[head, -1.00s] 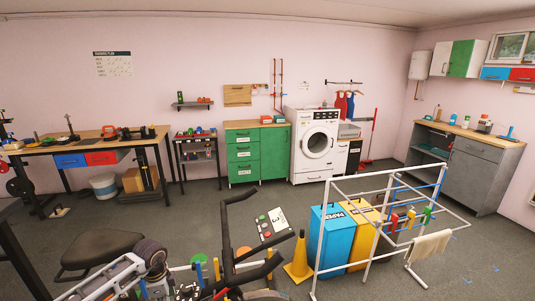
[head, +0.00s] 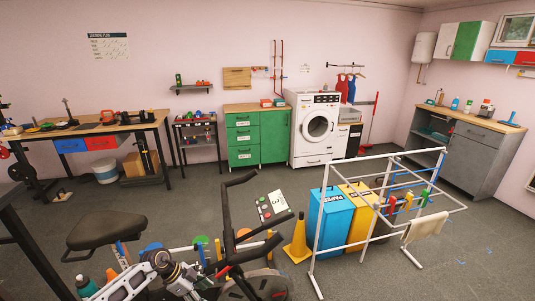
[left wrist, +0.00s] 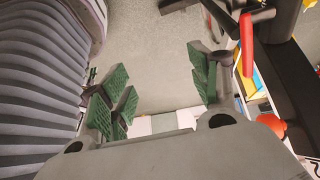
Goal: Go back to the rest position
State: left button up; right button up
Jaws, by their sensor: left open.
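My left gripper (left wrist: 160,88) shows in the left wrist view with its green-padded fingers spread apart. Nothing is between them, only grey floor further off. In the head view my left arm comes in low at the bottom, beside the exercise bike (head: 107,233); its fingers are hard to make out there. My right gripper is in neither view. No pile of plates can be made out.
A white drying rack (head: 316,225) stands at the right by the blue bin (head: 328,218), the yellow bin (head: 357,235) and a yellow cone (head: 298,243). A green cabinet (head: 257,140), a washing machine (head: 317,122) and a workbench (head: 150,121) line the back wall. Open floor lies between.

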pick_arm(q)
jog(key=w+d+f+n+t+h, duration=0.2)
jog(key=d+f+n+t+h, duration=0.2)
jog(key=f+t, duration=0.4)
jog(key=s+a+f+n+t+y, duration=0.1)
jog(key=s+a+f+n+y, duration=0.3)
jog(key=f, duration=0.5)
jog(key=s+a+f+n+y, duration=0.25)
jog(key=s+a+f, duration=0.3)
jog(key=f, duration=0.35)
jog(key=s+a+f+n+g+y, duration=0.1)
jog(key=s+f+g+y, duration=0.1)
jog(key=s+f, duration=0.6)
jog(key=s+a+f+n+g+y, duration=0.15)
jog(key=s+f, duration=0.25)
jog(key=s, duration=0.8)
jog(key=s+d+f+g, duration=0.1)
jog(key=s+f+g, duration=0.1)
jog(key=s, duration=0.7)
jog(key=s+d+f+g+y, duration=0.1)
jog(key=s+f+g, duration=0.1)
jog(key=s, duration=0.8)
jog(key=shift+f+n+g, duration=0.3)
jog(key=shift+f+g, duration=0.05)
jog(key=shift+f, duration=0.05)
jog(key=shift+d, duration=0.1)
